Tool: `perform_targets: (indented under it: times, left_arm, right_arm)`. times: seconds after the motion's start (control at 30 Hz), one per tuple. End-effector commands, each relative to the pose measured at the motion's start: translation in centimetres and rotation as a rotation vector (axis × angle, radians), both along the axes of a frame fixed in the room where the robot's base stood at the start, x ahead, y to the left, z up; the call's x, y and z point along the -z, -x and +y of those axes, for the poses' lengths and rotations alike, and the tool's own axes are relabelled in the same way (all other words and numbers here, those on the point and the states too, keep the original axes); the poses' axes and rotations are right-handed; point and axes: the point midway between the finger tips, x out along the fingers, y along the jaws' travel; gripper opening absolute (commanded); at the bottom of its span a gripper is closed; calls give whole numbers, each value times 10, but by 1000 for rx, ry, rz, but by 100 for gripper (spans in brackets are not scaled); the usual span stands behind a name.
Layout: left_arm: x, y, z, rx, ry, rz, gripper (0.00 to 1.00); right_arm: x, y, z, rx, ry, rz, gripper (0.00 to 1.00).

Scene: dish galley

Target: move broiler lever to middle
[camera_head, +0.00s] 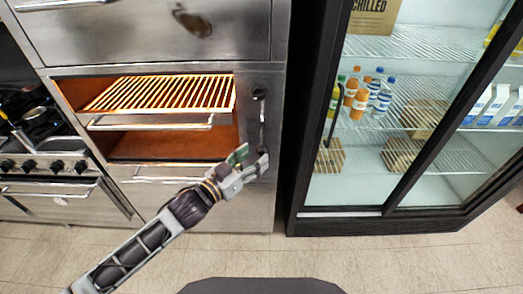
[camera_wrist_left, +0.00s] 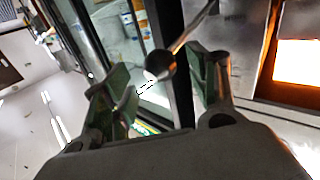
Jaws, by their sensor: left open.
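The broiler lever (camera_head: 262,128) is a thin metal rod on the steel panel right of the broiler opening. It hangs down from a dark pivot near the panel's top. My left gripper (camera_head: 251,157) is open at the lever's lower end. In the left wrist view the lever's dark round knob (camera_wrist_left: 158,65) lies between the two spread fingers, with a visible gap to the right finger. Whether the left finger touches it, I cannot tell. The broiler rack (camera_head: 160,94) sits in the lit opening left of the lever. My right gripper is not in view.
A drawer handle (camera_head: 180,172) runs across the front below the broiler opening. A glass-door fridge (camera_head: 375,218) with a black frame stands close to the right of the panel. A stove (camera_head: 60,187) is at the left. The floor in front is clear.

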Motion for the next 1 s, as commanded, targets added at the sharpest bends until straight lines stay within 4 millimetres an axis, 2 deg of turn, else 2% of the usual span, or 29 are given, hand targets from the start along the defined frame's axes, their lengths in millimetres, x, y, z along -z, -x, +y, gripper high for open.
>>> perform_targets:
  times: [0.5,0.97,1.0]
  left_arm:
    - [-1,-29,-25,0,0,-1,58]
    - [0,-32,-28,1,-1,-1,58]
    - [0,-32,-28,1,-1,-1,55]
  right_arm:
    - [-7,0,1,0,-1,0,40]
    - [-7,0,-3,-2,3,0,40]
    - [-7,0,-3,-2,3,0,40]
